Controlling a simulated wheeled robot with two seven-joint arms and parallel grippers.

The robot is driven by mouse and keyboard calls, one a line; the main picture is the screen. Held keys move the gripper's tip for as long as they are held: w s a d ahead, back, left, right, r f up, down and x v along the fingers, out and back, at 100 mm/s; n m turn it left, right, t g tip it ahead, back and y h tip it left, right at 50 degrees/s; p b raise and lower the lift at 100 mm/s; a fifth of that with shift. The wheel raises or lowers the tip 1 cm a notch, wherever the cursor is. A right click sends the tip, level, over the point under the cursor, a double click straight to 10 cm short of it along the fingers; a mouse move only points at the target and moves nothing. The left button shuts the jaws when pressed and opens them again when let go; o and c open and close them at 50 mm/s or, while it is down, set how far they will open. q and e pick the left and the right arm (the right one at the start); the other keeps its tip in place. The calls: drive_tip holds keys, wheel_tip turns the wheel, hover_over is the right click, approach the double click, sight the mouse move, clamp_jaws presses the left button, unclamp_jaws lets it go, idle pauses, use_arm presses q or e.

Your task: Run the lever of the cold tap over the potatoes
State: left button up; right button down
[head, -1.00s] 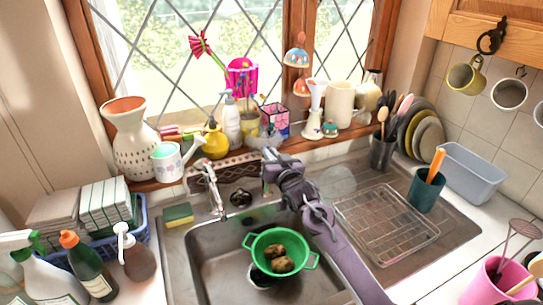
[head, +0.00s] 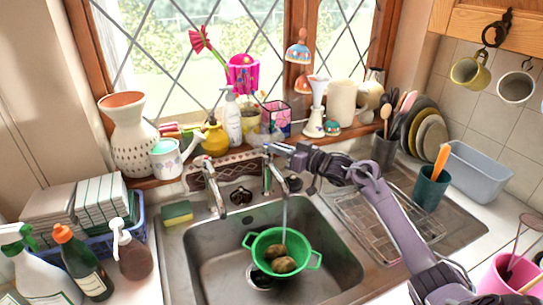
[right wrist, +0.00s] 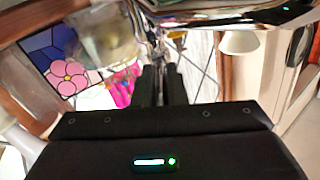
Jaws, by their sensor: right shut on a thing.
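The cold tap (head: 267,180) stands at the back of the sink, with a blue mark near its top. A thin stream of water (head: 284,215) falls from its spout into a green colander (head: 262,241). Potatoes (head: 283,264) lie in the colander, inside the sink basin. My right gripper (head: 279,149) is at the top of the cold tap, shut on its lever, which the fingers partly hide. In the right wrist view the closed fingers (right wrist: 160,82) reach toward blurred metal. My left gripper is out of view.
A second tap (head: 212,187) with a red mark stands to the left. A sponge (head: 177,213) lies by the sink's left rim. Bottles and a vase (head: 130,140) crowd the sill behind. A wire rack (head: 385,220) lies under my right arm.

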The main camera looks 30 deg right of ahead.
drive_tip(key=shift+w+d+n+g+y+b, duration=0.1)
drive_tip(key=shift+d+n+g+y+b, duration=0.15)
drive_tip(key=shift+n+y+b, duration=0.3)
drive_tip(key=c, duration=1.5)
unclamp_jaws()
drive_tip(key=shift+o, duration=0.2)
drive_tip(key=shift+s+f, duration=0.1)
drive_tip(key=shift+s, duration=0.1)
drive_tip(key=b+v, duration=0.2)
drive_tip(key=v, duration=0.5)
drive_tip(key=shift+d, duration=0.2)
